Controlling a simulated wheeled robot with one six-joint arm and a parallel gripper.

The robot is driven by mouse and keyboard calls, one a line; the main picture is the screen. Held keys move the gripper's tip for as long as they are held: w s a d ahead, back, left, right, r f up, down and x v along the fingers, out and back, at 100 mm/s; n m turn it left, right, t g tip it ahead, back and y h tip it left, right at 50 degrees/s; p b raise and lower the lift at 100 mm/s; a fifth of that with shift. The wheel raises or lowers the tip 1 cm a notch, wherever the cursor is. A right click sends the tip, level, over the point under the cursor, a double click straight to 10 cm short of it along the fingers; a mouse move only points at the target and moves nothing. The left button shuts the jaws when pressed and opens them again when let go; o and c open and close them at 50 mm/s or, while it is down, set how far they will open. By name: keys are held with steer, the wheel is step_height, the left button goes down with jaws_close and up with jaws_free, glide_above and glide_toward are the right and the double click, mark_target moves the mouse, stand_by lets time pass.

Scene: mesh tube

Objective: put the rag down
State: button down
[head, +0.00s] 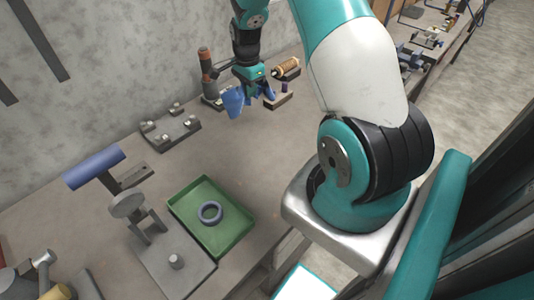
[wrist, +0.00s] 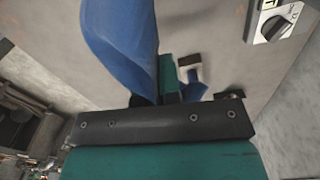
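The blue rag (head: 233,102) hangs from my gripper (head: 252,88) above the far part of the bench in the head view. In the wrist view the rag (wrist: 122,40) fills the upper left of centre, and a smaller blue fold shows right of the fingers. My gripper (wrist: 170,88) appears shut on the rag, with cloth showing on both sides of it. The fingertips are mostly hidden by the cloth and the wrist. I cannot tell whether the rag's lower edge touches the bench.
A green tray (head: 240,238) holding a dark ring (head: 210,212) lies at the bench front. A grey fixture (head: 170,133) stands left of the gripper. A blue roller (head: 94,168) is farther left. A copper-coloured spool (head: 286,67) stands close right of the gripper. The bench between gripper and tray is clear.

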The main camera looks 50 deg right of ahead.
step_height(320, 180, down, 7)
steer(key=shift+f+p, duration=0.2)
steer(key=shift+p, duration=0.65)
steer(key=c, duration=0.6)
jaws_free()
steer(key=shift+r, duration=0.15)
step_height(320, 180, up, 17)
steer(key=b, duration=0.4)
steer(key=shift+r, duration=0.1)
steer(key=shift+b, duration=0.3)
